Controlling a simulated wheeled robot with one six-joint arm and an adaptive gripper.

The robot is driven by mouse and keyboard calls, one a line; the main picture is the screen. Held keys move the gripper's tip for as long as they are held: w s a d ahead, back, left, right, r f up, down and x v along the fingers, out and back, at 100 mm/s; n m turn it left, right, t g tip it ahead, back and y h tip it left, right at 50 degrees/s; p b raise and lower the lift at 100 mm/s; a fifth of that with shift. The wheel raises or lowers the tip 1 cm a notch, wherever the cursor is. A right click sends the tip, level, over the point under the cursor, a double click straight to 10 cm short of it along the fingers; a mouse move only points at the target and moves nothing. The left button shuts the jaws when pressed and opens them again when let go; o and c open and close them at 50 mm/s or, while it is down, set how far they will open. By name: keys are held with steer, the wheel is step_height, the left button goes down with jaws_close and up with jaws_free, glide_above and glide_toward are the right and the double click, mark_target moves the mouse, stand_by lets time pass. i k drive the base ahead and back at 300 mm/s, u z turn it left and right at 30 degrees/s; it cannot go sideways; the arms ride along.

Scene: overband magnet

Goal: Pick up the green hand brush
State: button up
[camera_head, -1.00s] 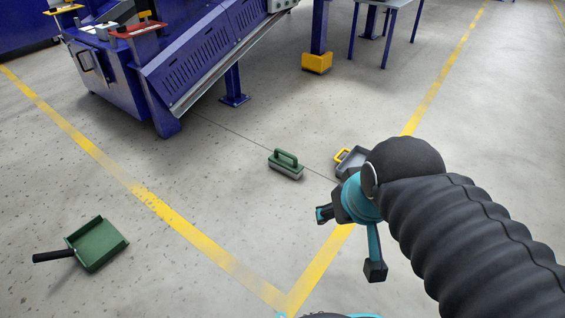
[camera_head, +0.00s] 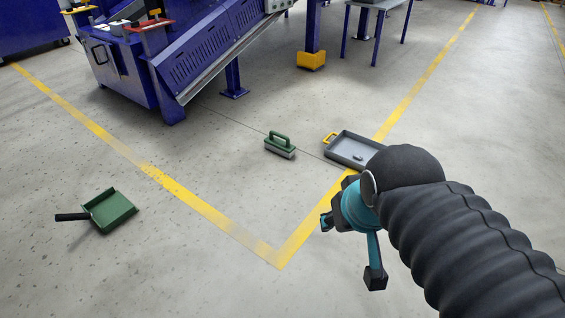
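The green hand brush (camera_head: 280,144) stands upright on the concrete floor near the middle of the view. It has a green body with a loop handle on top and grey bristles below. My gripper (camera_head: 350,250) is at the right of the view, in front of and to the right of the brush, clearly apart from it. Its teal and black fingers are spread wide, with nothing seen between them. Part of the gripper is hidden behind my arm's wrist.
A grey tray (camera_head: 345,151) with a yellow handle lies right of the brush. A green dustpan (camera_head: 109,210) lies at left. A blue machine (camera_head: 200,60) stands behind, with a yellow-footed post (camera_head: 311,60). Yellow lines mark the floor.

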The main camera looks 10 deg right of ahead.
mark_target(282, 147)
steer(key=u, duration=0.5)
steer(key=k, duration=0.25)
steer(key=z, duration=1.55)
steer(key=i, duration=1.5)
steer(key=u, duration=0.6)
steer(key=i, duration=0.9)
steer(key=u, duration=1.1)
steer(key=i, duration=0.3)
steer(key=u, duration=0.25)
